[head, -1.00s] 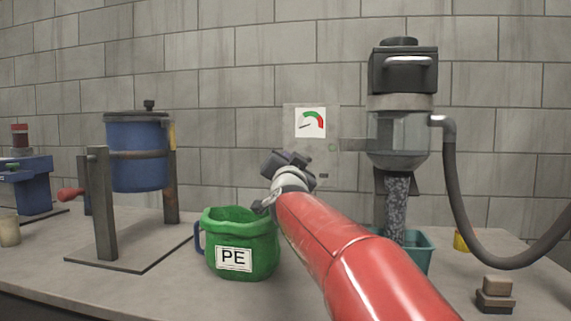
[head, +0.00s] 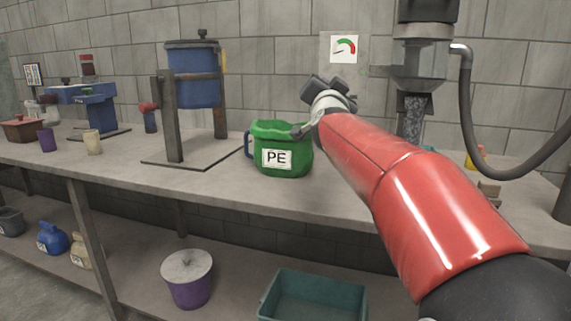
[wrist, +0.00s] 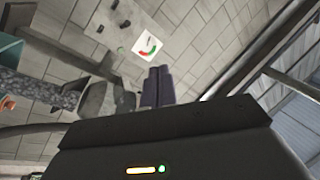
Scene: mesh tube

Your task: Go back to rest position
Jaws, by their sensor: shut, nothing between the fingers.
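My red arm reaches up from the lower right in the head view, and my gripper (head: 309,122) is at its far end, above and right of the green PE container (head: 270,135). In the wrist view my gripper's dark fingers (wrist: 157,86) are together with nothing between them. Behind them are the grey wall and the gauge plate (wrist: 148,46) with its green and red dial. The gauge also shows in the head view (head: 344,49), right of my gripper. My arm hides part of the bench top.
The bench top (head: 215,185) carries a blue drum on a stand (head: 193,75), a blue machine (head: 98,104) and cups at the left. A hopper with a hose (head: 420,70) stands behind my arm. A purple bucket (head: 188,290) and a teal crate (head: 315,290) are below.

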